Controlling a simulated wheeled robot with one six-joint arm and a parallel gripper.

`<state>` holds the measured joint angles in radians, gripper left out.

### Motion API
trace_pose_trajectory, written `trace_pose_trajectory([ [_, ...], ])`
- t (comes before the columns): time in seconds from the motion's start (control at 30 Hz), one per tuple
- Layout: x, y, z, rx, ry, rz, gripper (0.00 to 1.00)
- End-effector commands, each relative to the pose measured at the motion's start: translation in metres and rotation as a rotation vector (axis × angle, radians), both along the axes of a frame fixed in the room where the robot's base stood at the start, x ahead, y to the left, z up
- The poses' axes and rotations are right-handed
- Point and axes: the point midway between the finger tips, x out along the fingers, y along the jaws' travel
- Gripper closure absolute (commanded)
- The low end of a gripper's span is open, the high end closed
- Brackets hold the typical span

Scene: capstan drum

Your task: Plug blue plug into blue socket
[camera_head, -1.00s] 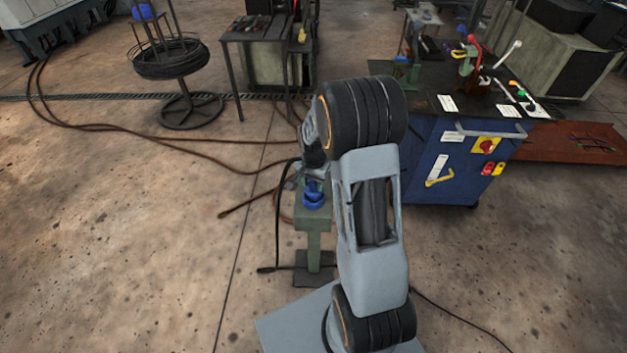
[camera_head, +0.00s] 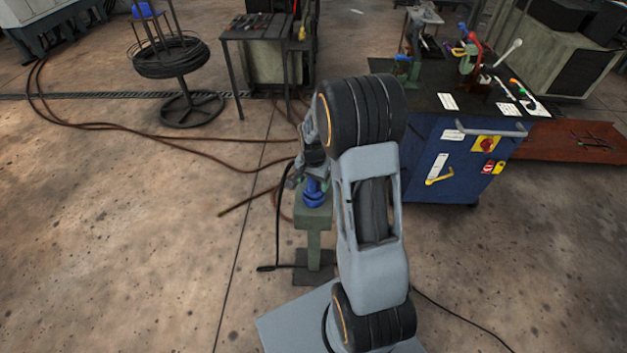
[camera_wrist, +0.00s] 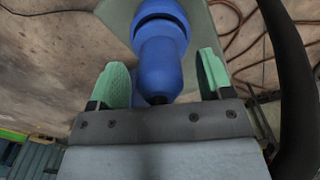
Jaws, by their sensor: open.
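The blue plug (camera_wrist: 160,68) is a rounded blue body in the wrist view, its narrow dark end towards my gripper. It lines up with a wider blue ring, which looks like the blue socket (camera_wrist: 158,12), and meets it with no clear gap. I cannot tell how deep it sits. My gripper (camera_wrist: 160,78) is open, its green fingers on either side of the plug with gaps on both sides. In the head view the blue socket (camera_head: 314,197) is on top of a green post (camera_head: 314,235), and my gripper (camera_head: 299,178) is just above, partly hidden by my arm.
A black cable (camera_head: 277,228) hangs left of the post to the floor. A blue workbench cabinet (camera_head: 463,165) stands to the right. A wire coil stand (camera_head: 180,62) and small table (camera_head: 256,30) are at the back. The floor left of the post is mostly clear.

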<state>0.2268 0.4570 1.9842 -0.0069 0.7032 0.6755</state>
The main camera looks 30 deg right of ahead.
Motion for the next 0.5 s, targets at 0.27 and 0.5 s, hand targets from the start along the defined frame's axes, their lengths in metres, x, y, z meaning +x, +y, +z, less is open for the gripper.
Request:
trace_pose_trajectory([
  [0.27,0.001,0.000,0.018,-0.001,-0.003,0.000,0.27],
  [0.5,0.001,0.000,0.067,-0.001,-0.005,0.000,0.27],
])
